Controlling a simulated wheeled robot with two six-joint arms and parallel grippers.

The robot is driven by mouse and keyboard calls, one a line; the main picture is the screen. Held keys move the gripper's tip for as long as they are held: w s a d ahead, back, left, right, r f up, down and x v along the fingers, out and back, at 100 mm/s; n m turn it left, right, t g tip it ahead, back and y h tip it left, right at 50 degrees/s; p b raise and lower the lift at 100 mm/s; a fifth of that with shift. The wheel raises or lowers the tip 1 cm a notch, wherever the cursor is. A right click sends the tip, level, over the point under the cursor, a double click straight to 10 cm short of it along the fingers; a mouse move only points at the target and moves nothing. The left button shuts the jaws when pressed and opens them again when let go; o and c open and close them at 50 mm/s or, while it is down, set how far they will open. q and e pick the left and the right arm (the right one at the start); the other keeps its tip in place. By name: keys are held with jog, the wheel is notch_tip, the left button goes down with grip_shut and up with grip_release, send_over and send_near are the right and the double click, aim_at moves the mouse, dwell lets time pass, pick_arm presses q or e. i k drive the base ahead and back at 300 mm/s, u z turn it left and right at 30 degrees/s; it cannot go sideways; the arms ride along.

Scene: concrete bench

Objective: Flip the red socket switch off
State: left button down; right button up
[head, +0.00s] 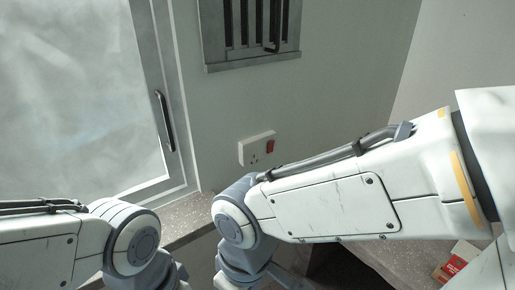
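A white wall socket (256,149) is fixed on the grey wall just above the bench, near the middle of the head view. I cannot tell which way the rocker is tipped. My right arm reaches in from the right, and its wrist is below and slightly left of the socket. My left arm is at the lower left. Both grippers are below the bottom edge or hidden behind my arm links, so their fingers do not show.
A window with a dark handle (164,120) is at the left. The speckled bench (188,216) runs along the wall. A red and white box (454,262) lies at the lower right.

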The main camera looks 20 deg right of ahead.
aim_at(270, 146)
jog(key=z, duration=1.05)
jog(key=i, duration=0.4)
jog(key=u, duration=1.05)
